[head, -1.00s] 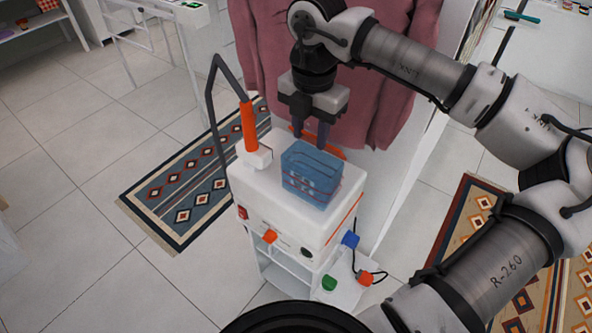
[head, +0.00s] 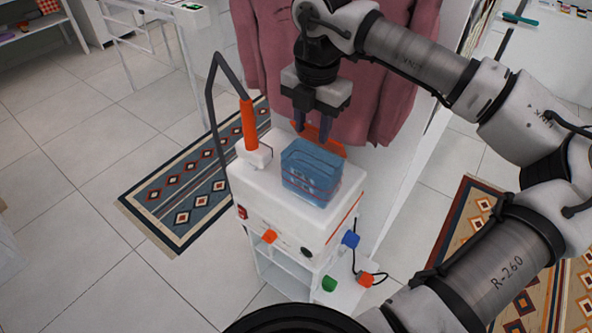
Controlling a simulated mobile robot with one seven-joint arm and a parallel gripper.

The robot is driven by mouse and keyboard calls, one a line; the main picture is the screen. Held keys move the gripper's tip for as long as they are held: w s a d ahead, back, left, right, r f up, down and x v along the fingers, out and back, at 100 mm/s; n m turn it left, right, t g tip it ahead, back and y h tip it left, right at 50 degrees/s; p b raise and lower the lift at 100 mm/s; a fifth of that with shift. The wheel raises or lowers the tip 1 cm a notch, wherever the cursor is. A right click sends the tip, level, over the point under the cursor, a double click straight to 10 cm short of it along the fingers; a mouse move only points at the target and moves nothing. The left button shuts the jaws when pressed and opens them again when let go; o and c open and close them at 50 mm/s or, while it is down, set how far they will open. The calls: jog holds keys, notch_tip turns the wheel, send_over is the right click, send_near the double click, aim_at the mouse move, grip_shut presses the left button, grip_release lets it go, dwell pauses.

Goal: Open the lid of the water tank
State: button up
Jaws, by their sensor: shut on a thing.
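The water tank (head: 311,176) is a translucent blue box on top of a white appliance (head: 265,205). Its orange lid (head: 334,145) shows at the back edge of the tank, tilted up, with the blue interior of the tank visible in front of it. My gripper (head: 312,126) comes down from above, behind the tank, and is shut on the lid. The fingers partly cover the lid, and the exact contact is hard to see.
An orange-handled hose (head: 249,125) stands left of the tank on the appliance. A pink garment (head: 290,60) hangs close behind my gripper. A patterned rug (head: 180,200) lies on the floor to the left, and open tile floor is beyond it.

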jog(key=w+d+f, duration=0.3)
jog(key=shift+f+b, duration=0.3)
jog(key=shift+b, duration=0.05)
jog(key=shift+w+d+f, duration=0.1)
jog(key=shift+f, duration=0.2)
jog(key=shift+w+a+f+b, duration=0.1)
jog(key=shift+a+f+b, duration=0.5)
jog(key=shift+f+b, duration=0.2)
jog(key=c, duration=0.4)
jog(key=shift+r, duration=0.15)
jog(key=shift+c, duration=0.7)
jog(key=shift+r+p, duration=0.35)
jog(key=shift+r, duration=0.05)
jog(key=shift+c, duration=0.6)
jog(key=shift+w+d+r+p, duration=0.15)
jog(key=shift+r+p, duration=0.4)
jog(key=shift+r, duration=0.5)
jog(key=shift+d+r+p, duration=0.1)
jog(key=shift+r+p, duration=0.4)
jog(key=shift+r, duration=0.55)
grip_shut()
jog(key=o, duration=1.4)
grip_release()
